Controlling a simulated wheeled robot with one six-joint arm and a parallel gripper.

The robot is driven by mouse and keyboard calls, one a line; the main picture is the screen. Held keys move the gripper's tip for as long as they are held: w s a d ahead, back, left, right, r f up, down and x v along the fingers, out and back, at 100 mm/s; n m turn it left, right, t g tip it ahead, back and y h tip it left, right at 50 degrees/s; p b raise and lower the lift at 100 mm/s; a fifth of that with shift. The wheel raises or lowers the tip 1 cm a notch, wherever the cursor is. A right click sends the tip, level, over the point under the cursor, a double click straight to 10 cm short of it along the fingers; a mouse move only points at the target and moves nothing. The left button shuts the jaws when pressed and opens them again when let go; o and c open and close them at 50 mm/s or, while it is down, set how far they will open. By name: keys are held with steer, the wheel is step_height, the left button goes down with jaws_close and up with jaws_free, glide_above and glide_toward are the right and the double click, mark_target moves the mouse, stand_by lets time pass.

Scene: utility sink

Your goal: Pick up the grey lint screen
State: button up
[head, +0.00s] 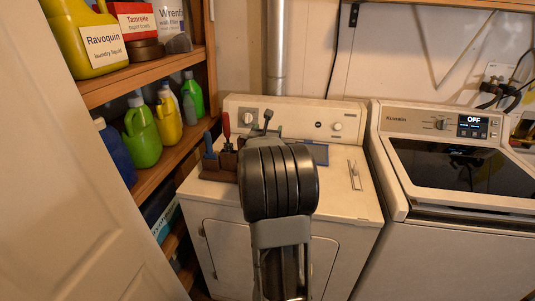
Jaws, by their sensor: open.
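A flat blue-grey panel (316,153), which looks like the grey lint screen, lies on top of the white dryer (335,200). Its left part is hidden behind my arm, and its mesh is too small to make out. My gripper (266,122) is over the back of the dryer top, to the left of the panel. It is mostly hidden by my dark wrist, with only dark tips showing above it. It is open, and I see nothing held in it.
A brown caddy (222,166) with red- and blue-handled tools stands left on the dryer top. A thin pale pronged item (354,176) lies to the right. A washer (455,150) stands right; shelves with bottles (142,133) and a white door (70,190) are left.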

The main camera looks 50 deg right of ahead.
steer(key=shift+w+d, duration=0.3)
steer(key=shift+d, duration=0.1)
steer(key=shift+c, duration=0.3)
steer(key=c, duration=1.2)
